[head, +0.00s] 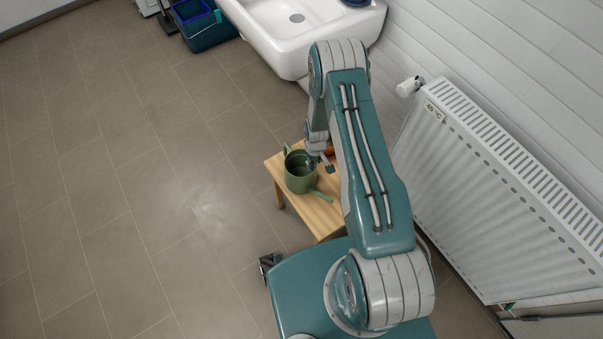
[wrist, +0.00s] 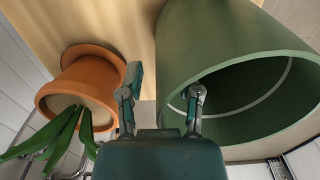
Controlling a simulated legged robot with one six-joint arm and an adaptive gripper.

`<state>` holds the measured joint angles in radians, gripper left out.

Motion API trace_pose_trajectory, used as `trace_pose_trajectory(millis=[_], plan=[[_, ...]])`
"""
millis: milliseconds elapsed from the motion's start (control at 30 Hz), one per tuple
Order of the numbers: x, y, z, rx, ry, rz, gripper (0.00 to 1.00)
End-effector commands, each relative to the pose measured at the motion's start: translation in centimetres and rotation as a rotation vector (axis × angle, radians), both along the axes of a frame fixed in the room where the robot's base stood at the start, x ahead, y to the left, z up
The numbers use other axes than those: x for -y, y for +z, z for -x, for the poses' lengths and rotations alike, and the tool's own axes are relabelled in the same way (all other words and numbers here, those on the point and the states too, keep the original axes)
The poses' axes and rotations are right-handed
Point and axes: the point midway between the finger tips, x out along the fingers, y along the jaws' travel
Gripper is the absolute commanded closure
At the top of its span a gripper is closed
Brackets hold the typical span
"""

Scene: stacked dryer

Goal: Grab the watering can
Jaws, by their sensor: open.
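The green watering can (head: 300,172) stands on a small wooden table, with its spout pointing toward the lower right in the head view. In the wrist view the can (wrist: 215,60) is large on the right, its round opening facing the camera. My gripper (head: 322,163) is at the can's right side near its rim. In the wrist view my gripper (wrist: 163,95) is open, with the right finger overlapping the can's opening and the left finger outside it, beside the wall. I cannot tell whether either finger touches the can.
An orange pot (wrist: 80,90) with a green-leaved plant stands close to the left finger. The wooden table (head: 318,212) is small. A white radiator (head: 490,190) is at the right, a sink (head: 290,40) behind, and a dark bucket (head: 205,28) at the back. The floor at left is clear.

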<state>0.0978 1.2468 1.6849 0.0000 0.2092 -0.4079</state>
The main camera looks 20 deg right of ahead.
Motion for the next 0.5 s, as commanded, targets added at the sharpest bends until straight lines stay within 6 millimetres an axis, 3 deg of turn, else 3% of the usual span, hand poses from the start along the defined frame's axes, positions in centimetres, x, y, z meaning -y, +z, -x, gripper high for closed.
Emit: trace_pose_trajectory(millis=[100,167,200,233,500], plan=[[-0.01,0.04,-0.02,0.000,0.000,0.000,0.55],[-0.01,0.04,-0.02,0.000,0.000,0.000,0.77],[-0.01,0.05,-0.02,0.000,0.000,0.000,0.95],[-0.02,0.05,-0.02,0.000,0.000,0.000,1.00],[-0.02,0.05,-0.03,0.000,0.000,0.000,1.00]])
